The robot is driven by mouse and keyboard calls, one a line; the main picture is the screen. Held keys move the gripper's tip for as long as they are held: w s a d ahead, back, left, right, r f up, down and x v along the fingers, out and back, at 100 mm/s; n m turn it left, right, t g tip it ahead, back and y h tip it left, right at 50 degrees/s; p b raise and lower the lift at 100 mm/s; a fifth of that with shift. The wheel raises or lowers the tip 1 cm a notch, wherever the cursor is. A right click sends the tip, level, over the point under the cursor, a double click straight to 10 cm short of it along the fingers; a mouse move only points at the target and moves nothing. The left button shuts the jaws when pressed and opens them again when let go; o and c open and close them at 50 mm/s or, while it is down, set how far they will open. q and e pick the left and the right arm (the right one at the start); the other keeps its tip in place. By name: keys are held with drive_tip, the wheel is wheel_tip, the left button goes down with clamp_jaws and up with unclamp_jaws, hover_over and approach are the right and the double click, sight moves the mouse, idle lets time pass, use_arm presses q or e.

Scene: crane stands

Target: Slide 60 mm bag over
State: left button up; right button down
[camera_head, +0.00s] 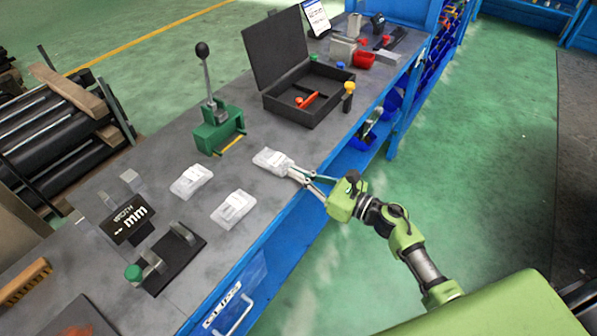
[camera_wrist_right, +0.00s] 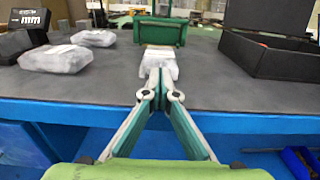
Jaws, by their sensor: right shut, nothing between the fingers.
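Three clear plastic bags with white labels lie flat on the grey bench top; I cannot read their sizes. One bag (camera_head: 270,160) lies nearest the bench's right edge, one (camera_head: 191,180) further left, and one (camera_head: 233,207) closer to me. My right gripper (camera_head: 293,175) is shut and empty, its tips right at the near end of the first bag. In the right wrist view the shut fingertips (camera_wrist_right: 160,79) point at that bag (camera_wrist_right: 159,62); I cannot tell if they touch it. The other bags (camera_wrist_right: 55,59) show at left there. My left gripper is not in view.
A green lever press (camera_head: 218,130) stands behind the bags. An open black case (camera_head: 310,96) is at the far right. A gauge with an "mm" display (camera_head: 127,219) and a dark fixture (camera_head: 172,260) stand at the left. The bench top between the bags is clear.

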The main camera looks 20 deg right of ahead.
sight(278, 163)
drive_tip(key=b+x, duration=0.3)
drive_tip(key=x, duration=0.3)
drive_tip(key=shift+w+a, duration=0.2)
drive_tip(key=shift+w, duration=0.1)
drive_tip(key=shift+s, duration=0.1)
drive_tip(key=shift+d, duration=0.1)
